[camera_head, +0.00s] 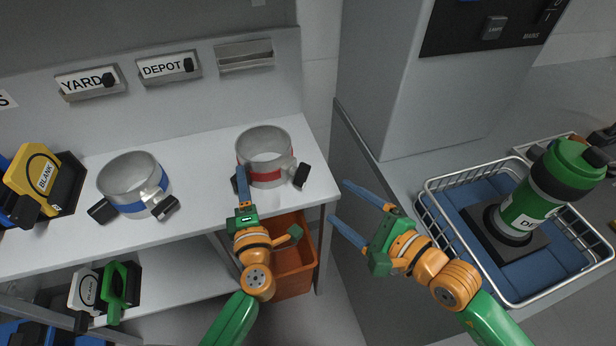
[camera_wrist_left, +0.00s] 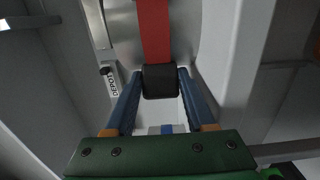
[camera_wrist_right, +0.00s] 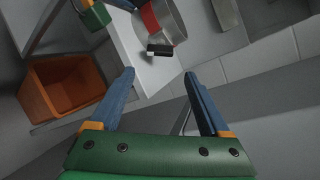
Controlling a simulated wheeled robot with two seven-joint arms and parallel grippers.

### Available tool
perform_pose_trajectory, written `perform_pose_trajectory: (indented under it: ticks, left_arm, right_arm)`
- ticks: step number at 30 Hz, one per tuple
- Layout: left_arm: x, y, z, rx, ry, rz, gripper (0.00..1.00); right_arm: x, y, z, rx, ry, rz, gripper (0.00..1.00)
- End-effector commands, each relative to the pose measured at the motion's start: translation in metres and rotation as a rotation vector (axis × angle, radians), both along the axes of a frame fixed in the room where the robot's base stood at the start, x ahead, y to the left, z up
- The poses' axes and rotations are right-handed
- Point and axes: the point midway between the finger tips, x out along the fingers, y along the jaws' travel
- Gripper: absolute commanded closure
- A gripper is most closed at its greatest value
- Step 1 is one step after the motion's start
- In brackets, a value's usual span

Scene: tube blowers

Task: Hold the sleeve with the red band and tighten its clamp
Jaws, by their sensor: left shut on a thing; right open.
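The metal sleeve with the red band (camera_head: 264,157) stands on the white bench near its right end. It has a black knob or handle at its front left and another black handle (camera_head: 302,175) at its front right. My left gripper (camera_head: 241,178) is shut on the front-left black handle; the left wrist view shows this handle (camera_wrist_left: 160,81) between the blue fingers, below the red band (camera_wrist_left: 153,30). My right gripper (camera_head: 347,207) is open and empty, to the right of the bench. In the right wrist view the sleeve (camera_wrist_right: 168,22) and a black handle (camera_wrist_right: 160,50) lie beyond the fingertips.
A sleeve with a blue band (camera_head: 130,184) stands to the left on the bench. An orange bin (camera_head: 294,258) is under the bench. A wire basket (camera_head: 436,215) holding a green canister (camera_head: 541,190) stands at the right. A grey cabinet (camera_head: 385,80) rises behind my right gripper.

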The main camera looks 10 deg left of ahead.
Motion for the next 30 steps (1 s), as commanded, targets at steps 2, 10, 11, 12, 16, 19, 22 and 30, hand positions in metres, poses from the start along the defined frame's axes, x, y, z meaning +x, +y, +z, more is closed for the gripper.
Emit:
perform_pose_trajectory:
  ticks: [2,10,11,12,16,19,22,30]
  left_arm:
    - [0.000,0.000,0.000,0.000,0.000,0.000,1.00]
    - [0.000,0.000,0.000,0.000,-0.001,0.000,1.00]
    - [0.000,0.000,0.000,0.000,-0.001,0.000,1.00]
    - [0.000,0.000,0.000,0.000,-0.001,0.000,1.00]
    - [0.000,0.000,0.000,0.000,0.000,0.000,1.00]
    - [0.000,0.000,0.000,0.000,0.000,0.000,1.00]
    - [0.000,0.000,0.000,0.000,0.000,0.000,1.00]
    - [0.000,0.000,0.000,0.000,0.000,0.000,1.00]
  right_arm:
    - [0.007,0.005,-0.001,-0.010,-0.020,-0.004,0.20]
    - [0.054,0.055,-0.017,-0.011,-0.017,-0.001,0.20]
    - [0.059,0.060,-0.018,-0.010,-0.019,-0.001,0.20]
    - [0.064,0.066,-0.021,-0.013,-0.017,0.000,0.20]
    - [0.076,0.078,-0.026,-0.012,-0.015,0.001,0.20]
    - [0.080,0.082,-0.027,-0.012,-0.016,0.000,0.20]
    - [0.080,0.083,-0.028,-0.012,-0.015,0.001,0.20]
    - [0.080,0.083,-0.028,-0.012,-0.015,0.001,0.55]
